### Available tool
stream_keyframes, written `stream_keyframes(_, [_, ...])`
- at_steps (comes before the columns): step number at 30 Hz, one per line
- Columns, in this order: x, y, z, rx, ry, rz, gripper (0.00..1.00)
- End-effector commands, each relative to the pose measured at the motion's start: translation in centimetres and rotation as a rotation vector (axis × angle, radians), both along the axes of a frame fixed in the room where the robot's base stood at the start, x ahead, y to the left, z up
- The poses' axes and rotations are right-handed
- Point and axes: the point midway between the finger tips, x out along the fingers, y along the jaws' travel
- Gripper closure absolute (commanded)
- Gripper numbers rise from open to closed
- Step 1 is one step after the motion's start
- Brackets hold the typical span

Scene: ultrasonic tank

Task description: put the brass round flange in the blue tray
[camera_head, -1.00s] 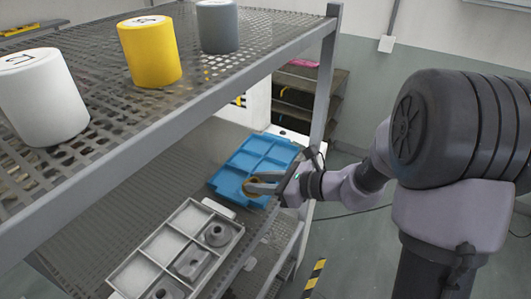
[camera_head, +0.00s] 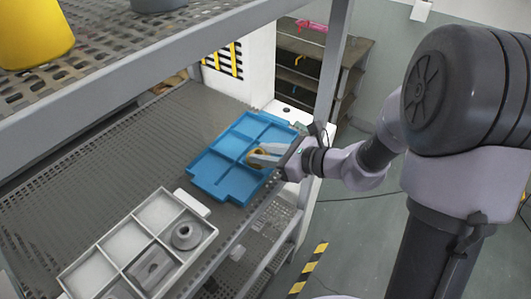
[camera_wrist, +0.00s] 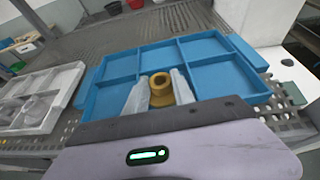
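The brass round flange (camera_wrist: 161,88) is between the two fingers of my gripper (camera_wrist: 159,92) in the wrist view. The fingers are shut on it. In the head view the flange (camera_head: 256,157) shows at the fingertips of my gripper (camera_head: 262,156). The blue tray (camera_head: 214,187) lies on the lower perforated shelf, with several compartments. The flange is over the tray's near right part. The wrist view shows the blue tray (camera_wrist: 232,92) behind and around the flange. I cannot tell whether the flange touches the tray floor.
A grey-white tray (camera_head: 172,202) with metal parts in some compartments sits nearer on the same shelf (camera_head: 110,160). The upper shelf (camera_head: 130,45) overhangs on the left, with a yellow cylinder (camera_head: 32,35). A shelf post (camera_head: 331,75) stands just behind my gripper.

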Motion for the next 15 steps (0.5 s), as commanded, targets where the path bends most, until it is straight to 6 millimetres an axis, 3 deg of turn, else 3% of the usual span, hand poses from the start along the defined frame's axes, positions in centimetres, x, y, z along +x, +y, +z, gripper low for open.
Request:
stream_keyframes(1, [0.01,-0.02,-0.22,0.0,0.0,0.0,0.68])
stream_keyframes(4, [0.01,-0.02,-0.1,0.0,0.0,0.0,0.48])
stream_keyframes(15, [0.02,-0.02,0.49,0.0,0.0,0.0,0.48])
